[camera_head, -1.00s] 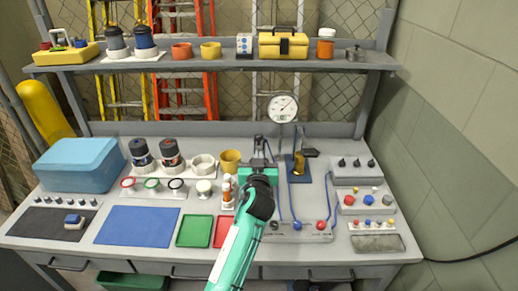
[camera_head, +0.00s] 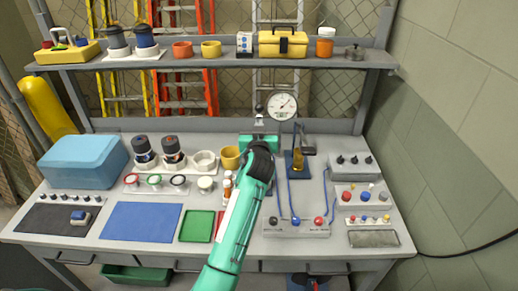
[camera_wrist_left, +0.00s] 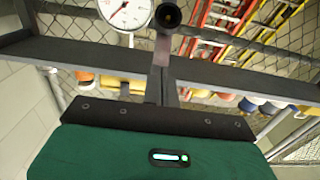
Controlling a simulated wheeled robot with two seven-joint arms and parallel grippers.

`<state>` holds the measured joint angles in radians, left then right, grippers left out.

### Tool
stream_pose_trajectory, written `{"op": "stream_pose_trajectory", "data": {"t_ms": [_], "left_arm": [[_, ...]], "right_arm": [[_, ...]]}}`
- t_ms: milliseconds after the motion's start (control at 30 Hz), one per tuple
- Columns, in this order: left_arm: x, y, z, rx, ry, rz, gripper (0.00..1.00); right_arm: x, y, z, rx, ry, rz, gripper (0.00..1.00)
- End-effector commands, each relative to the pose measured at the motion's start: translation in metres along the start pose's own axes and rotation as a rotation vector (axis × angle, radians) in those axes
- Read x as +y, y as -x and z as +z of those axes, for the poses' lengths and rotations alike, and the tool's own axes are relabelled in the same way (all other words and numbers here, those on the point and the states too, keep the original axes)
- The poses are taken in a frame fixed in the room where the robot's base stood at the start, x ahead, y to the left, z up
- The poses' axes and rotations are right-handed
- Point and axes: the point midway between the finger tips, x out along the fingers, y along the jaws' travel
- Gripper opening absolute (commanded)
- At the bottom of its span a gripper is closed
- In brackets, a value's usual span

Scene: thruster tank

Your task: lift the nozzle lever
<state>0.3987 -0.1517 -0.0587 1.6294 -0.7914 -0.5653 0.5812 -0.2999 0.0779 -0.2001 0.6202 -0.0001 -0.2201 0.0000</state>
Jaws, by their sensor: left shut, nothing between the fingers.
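My left gripper (camera_head: 258,125) is over the back middle of the bench, left of and a little below the round pressure gauge (camera_head: 282,105). Its narrow dark fingers are together with nothing between them. A round black knob (camera_head: 259,108) shows just above the fingers, and in the left wrist view the knob (camera_wrist_left: 168,14) is at the top edge, beyond the fingers. It may be the end of the nozzle lever; I cannot tell whether it touches the fingers. The green gripper body and my arm hide the lever's base. My right gripper is out of view.
Right of my arm, a brass part (camera_head: 298,160) stands on a blue plate, with blue hoses running to a valve panel (camera_head: 296,228). Cups and jars stand to the left. A grey shelf (camera_head: 215,62) with a yellow toolbox (camera_head: 283,43) crosses behind. The blue mat (camera_head: 140,222) is clear.

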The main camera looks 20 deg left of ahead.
Motion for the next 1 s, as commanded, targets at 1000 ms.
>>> {"op": "stream_pose_trajectory", "data": {"t_ms": [1000], "left_arm": [[0.0,-0.078,-0.038,-0.001,-0.001,0.0,0.0]], "right_arm": [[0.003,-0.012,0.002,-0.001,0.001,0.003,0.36]]}}
